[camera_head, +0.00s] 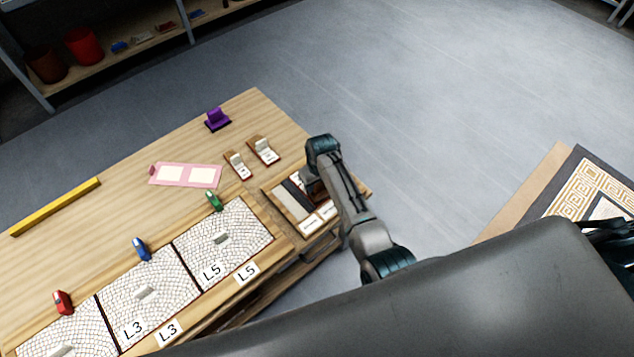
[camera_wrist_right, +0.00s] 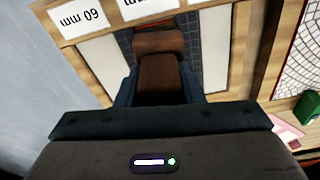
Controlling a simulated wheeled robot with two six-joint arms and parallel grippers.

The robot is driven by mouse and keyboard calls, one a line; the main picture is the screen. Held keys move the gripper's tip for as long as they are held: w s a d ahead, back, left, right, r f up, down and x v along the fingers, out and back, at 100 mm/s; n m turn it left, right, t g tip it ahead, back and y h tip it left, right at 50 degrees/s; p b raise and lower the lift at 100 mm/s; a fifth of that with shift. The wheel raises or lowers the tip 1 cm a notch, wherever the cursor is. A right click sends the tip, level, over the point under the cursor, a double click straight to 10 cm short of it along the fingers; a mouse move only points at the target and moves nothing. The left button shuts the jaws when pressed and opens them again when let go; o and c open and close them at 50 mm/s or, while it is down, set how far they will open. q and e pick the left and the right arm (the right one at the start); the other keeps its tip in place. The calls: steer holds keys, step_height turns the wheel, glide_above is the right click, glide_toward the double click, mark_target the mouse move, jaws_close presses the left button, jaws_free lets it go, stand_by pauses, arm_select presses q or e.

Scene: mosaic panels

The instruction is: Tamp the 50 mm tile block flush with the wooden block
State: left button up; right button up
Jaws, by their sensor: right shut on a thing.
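My right gripper (camera_wrist_right: 160,88) is shut on a brown wooden block (camera_wrist_right: 160,72) in the wrist view. The block is over the middle compartment of a wooden tray (camera_wrist_right: 97,85). A dark blue gridded tile block (camera_wrist_right: 125,42) shows on both sides of the wooden block and partly under it. Whether the two touch is hidden. In the head view the right gripper (camera_head: 312,186) reaches down over the tray (camera_head: 308,232) at the table's right end, hiding part of it. The left gripper does not show.
Pale strips lie either side in the tray, with a "60 mm" label (camera_wrist_right: 83,17). Mosaic panels (camera_head: 222,240) with a green piece (camera_head: 214,200) lie left of it. Two small brown holders (camera_head: 263,150), a pink sheet (camera_head: 186,175) and a purple stand (camera_head: 217,119) are farther back.

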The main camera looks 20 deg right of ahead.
steer(key=shift+f, duration=0.1)
stand_by(0.3)
steer(key=shift+f+b, duration=0.35)
steer(key=shift+f, duration=0.3)
stand_by(0.4)
steer(key=shift+s+p, duration=0.1)
steer(key=shift+p, duration=0.2)
stand_by(0.9)
steer(key=shift+s+f, duration=0.2)
steer(key=shift+f, duration=0.1)
stand_by(1.6)
steer(key=r+p, duration=0.2)
steer(key=p, duration=0.1)
steer(key=r+p, duration=0.1)
steer(key=r, duration=0.1)
steer(key=shift+w+p, duration=0.25)
steer(key=shift+p, duration=0.05)
step_height(320, 180, up, 4)
steer(key=p, duration=0.4)
steer(key=shift+f, duration=0.2)
steer(key=shift+f, duration=0.15)
